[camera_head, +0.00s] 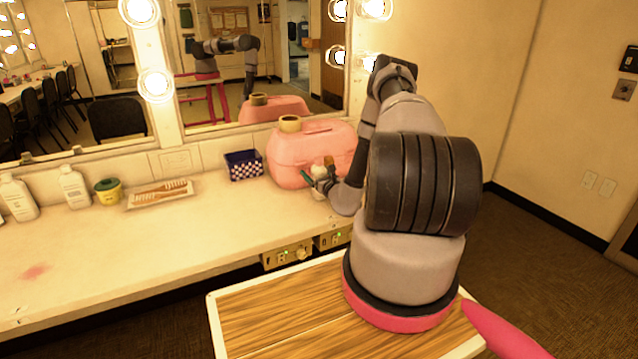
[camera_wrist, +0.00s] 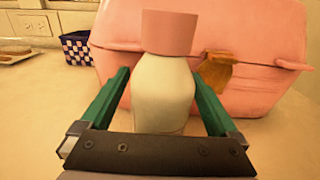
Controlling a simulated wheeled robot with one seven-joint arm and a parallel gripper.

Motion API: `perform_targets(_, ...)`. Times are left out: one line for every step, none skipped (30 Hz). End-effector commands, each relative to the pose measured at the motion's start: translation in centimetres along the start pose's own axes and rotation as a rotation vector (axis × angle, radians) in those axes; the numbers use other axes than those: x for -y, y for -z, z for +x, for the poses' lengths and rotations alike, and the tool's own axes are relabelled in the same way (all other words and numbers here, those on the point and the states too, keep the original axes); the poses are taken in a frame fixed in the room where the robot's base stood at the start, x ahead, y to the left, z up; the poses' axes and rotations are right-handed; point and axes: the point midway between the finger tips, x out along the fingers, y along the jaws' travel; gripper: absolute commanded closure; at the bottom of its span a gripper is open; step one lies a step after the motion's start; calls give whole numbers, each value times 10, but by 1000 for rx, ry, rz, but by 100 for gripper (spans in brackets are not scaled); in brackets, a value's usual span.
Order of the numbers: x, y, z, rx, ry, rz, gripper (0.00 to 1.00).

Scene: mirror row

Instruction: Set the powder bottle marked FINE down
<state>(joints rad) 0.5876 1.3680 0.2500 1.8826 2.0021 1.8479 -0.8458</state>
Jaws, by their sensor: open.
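A white bottle with a pink cap (camera_wrist: 165,88) stands upright on the counter, close in front of the pink case, in the wrist view. I see no marking on it, so I cannot tell whether it reads FINE. My gripper (camera_wrist: 161,72) is open, with one green finger on each side of the bottle. A gap shows on the left; the right finger is very close to the bottle, and I cannot tell if it touches. In the head view the bottle (camera_head: 318,171) is small and partly hidden by my gripper (camera_head: 313,182).
The pink case (camera_head: 290,155) with a tape roll on top stands behind the bottle. A checkered box (camera_head: 243,165) is left of it. A comb tray (camera_head: 160,193), a yellow-green tub (camera_head: 108,191) and two white bottles (camera_head: 73,187) stand further left.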

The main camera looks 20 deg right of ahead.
Motion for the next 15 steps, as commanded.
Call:
perform_targets(0, 0, 0, 1, -1, 0, 4)
perform_targets(0, 0, 0, 1, -1, 0, 4)
perform_targets(0, 0, 0, 1, -1, 0, 20)
perform_targets(0, 0, 0, 1, -1, 0, 31)
perform_targets(0, 0, 0, 1, -1, 0, 43)
perform_targets(0, 0, 0, 1, -1, 0, 58)
perform_targets(0, 0, 0, 1, -1, 0, 69)
perform_targets(0, 0, 0, 1, -1, 0, 81)
perform_targets(0, 0, 0, 1, -1, 0, 96)
perform_targets(0, 0, 0, 1, -1, 0, 100)
perform_targets(0, 0, 0, 1, -1, 0, 100)
perform_targets(0, -1, 0, 2, 0, 0, 100)
perform_targets(0, -1, 0, 2, 0, 0, 100)
perform_targets(0, -1, 0, 2, 0, 0, 100)
perform_targets(0, -1, 0, 2, 0, 0, 100)
